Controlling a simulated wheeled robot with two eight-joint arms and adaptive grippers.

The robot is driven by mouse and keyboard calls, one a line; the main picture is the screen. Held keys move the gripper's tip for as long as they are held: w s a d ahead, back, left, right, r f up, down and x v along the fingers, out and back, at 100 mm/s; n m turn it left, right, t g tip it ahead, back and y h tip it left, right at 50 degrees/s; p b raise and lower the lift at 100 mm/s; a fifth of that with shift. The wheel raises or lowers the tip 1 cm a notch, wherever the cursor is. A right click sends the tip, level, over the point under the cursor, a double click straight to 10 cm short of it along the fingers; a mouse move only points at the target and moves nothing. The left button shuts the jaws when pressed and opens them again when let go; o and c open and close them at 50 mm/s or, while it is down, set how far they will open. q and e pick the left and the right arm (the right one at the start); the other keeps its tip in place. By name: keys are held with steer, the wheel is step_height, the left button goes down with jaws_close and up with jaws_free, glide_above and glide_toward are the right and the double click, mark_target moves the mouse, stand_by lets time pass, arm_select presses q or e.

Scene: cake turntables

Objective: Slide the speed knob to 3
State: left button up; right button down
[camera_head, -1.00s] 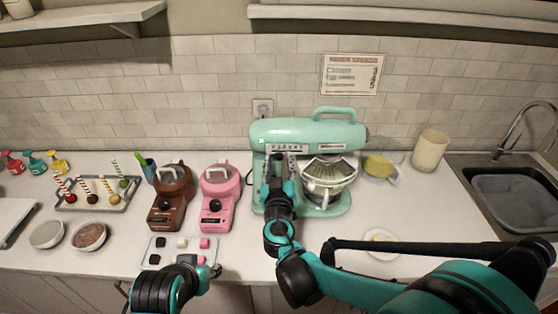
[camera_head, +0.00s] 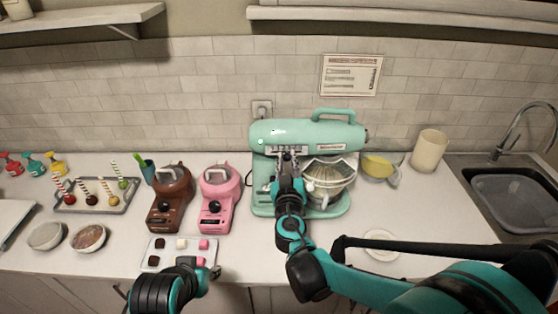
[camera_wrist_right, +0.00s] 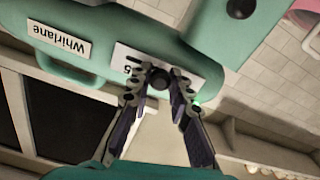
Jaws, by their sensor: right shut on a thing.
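The mint-green stand mixer (camera_head: 262,133) stands at the back middle of the counter. Its white speed panel (camera_wrist_right: 209,71) shows upside down in the right wrist view, with a 5 readable to the left of the knob. The round black speed knob (camera_wrist_right: 160,78) sits on that panel. My right gripper (camera_wrist_right: 158,84) has its fingertips closed around the knob. In the head view my right gripper (camera_head: 287,156) reaches the mixer's front and hides most of the panel. My left gripper (camera_head: 212,270) is low beside the chocolate tray; its jaw opening is unclear.
A pink machine (camera_head: 219,200) and a brown machine (camera_head: 170,205) stand left of the mixer. The whisk and metal bowl (camera_head: 328,182) are right of my right gripper. A yellow bowl (camera_head: 377,166), a cream canister (camera_head: 429,151) and a sink (camera_head: 512,198) lie farther right.

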steer(key=shift+d, duration=0.3)
steer(key=c, duration=1.4)
jaws_free()
steer(key=shift+a, duration=0.1)
steer(key=s, duration=1.2)
